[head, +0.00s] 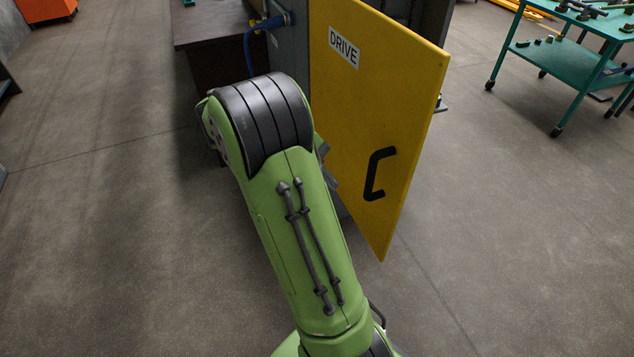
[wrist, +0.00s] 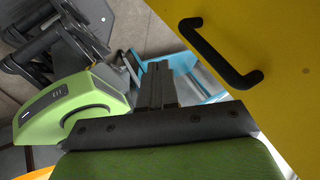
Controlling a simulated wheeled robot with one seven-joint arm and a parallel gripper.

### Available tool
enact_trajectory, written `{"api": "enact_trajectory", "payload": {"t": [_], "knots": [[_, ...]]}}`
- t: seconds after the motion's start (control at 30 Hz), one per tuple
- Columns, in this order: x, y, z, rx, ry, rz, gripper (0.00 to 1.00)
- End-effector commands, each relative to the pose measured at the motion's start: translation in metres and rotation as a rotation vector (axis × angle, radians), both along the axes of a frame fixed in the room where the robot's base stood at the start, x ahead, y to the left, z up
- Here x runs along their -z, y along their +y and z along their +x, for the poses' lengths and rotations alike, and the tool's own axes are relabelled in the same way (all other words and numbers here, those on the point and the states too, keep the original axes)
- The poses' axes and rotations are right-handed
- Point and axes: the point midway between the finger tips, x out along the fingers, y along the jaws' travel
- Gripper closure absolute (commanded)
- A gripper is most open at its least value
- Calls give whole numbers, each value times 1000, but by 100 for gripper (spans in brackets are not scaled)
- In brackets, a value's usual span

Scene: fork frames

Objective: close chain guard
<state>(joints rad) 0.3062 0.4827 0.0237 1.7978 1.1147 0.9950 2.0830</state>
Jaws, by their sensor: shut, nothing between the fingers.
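The chain guard is a yellow panel (head: 375,90) with a white DRIVE label (head: 344,47). In the head view it stands swung out at an angle from a grey cabinet (head: 292,55), with part of the dark cabinet showing behind its top edge. Its black handle (head: 378,174) is on the lower right of its face. In the wrist view the yellow panel (wrist: 285,95) fills the right side, with the handle (wrist: 222,55) up and to the right of my gripper (wrist: 158,72). My gripper is shut and empty, apart from the handle. In the head view my arm hides it and the panel's lower left.
A dark bench (head: 205,25) adjoins the cabinet on the left, and a blue hose (head: 250,45) hangs there. A teal wheeled cart (head: 565,65) with tools stands at the upper right. An orange cabinet (head: 46,10) is far left. The floor right of the panel is clear.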

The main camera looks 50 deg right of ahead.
Motion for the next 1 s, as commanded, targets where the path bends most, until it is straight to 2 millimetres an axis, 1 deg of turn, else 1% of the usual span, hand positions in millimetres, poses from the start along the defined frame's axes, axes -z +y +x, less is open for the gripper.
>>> {"api": "enact_trajectory", "payload": {"t": [0.03,0.23,0.3,0.4,0.5,0.87,1.0], "knots": [[15,-4,-7,2,2,3,100],[49,-19,-28,1,2,4,100],[45,-33,-30,2,-1,1,100],[43,-47,-33,0,-1,2,100],[43,-55,-35,-2,-1,2,100],[43,-58,-35,-5,0,2,100],[43,-63,-36,-16,0,2,100]]}}
